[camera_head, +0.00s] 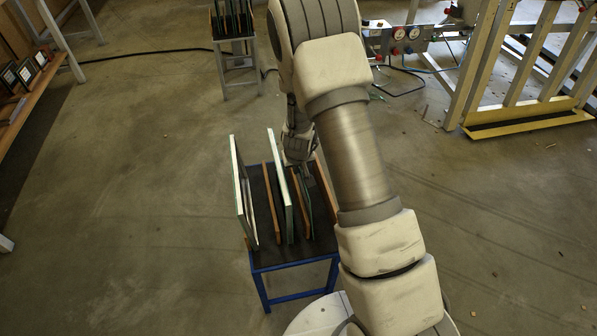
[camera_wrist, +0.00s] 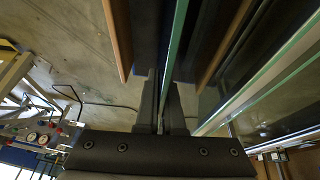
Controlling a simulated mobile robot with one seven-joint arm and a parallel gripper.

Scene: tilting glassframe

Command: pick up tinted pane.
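A dark, greenish tinted pane (camera_head: 304,205) stands upright in a slot of the blue-legged rack (camera_head: 290,258), between wooden dividers, partly hidden by my arm. In the wrist view its thin green edge (camera_wrist: 177,40) runs down between the fingers of my gripper (camera_wrist: 161,100). The fingers are close together, one on each side of the edge, and appear shut on it. In the head view my gripper (camera_head: 306,172) is over the right part of the rack, mostly hidden by the arm. The pane still stands in the rack.
Left of it in the rack stand a white-edged pane (camera_head: 281,185) and another pale-edged pane (camera_head: 238,190), with a wooden divider (camera_head: 273,200) between them. A second small rack (camera_head: 240,60) stands behind. A yellow-based frame (camera_head: 530,118) is at the right. The floor at left is clear.

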